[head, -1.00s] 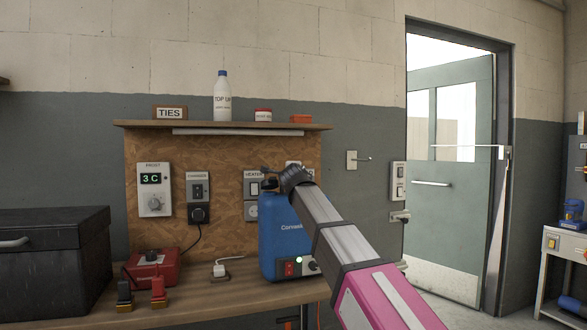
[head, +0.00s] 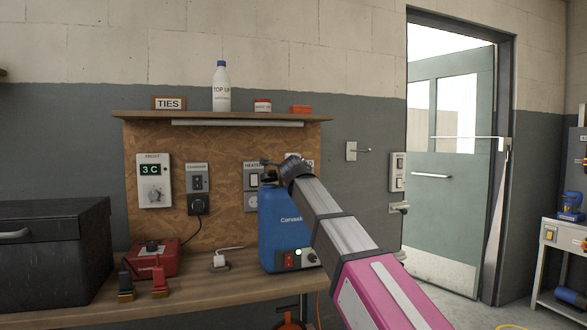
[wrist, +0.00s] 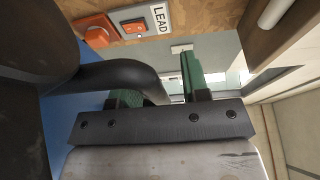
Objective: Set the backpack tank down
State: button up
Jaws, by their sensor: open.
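The backpack tank (head: 282,238) is blue with a black top and stands upright on the wooden bench (head: 200,296), in front of the chipboard panel. A green light and a red switch show low on its front. My gripper (head: 268,171) is at the top of the tank, partly hidden by my own wrist in the head view. In the wrist view, my gripper's green fingers (wrist: 158,80) are apart. The tank's black curved handle (wrist: 125,75) reaches in between them, and I cannot tell whether it touches either finger.
A black case (head: 52,262) and a red box (head: 155,258) stand left of the tank, with a white plug (head: 220,261) nearer it. A shelf (head: 220,117) with a white bottle (head: 221,88) hangs above. The door (head: 450,170) is at the right.

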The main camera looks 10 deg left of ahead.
jog(key=v, duration=1.2)
dwell(1.7)
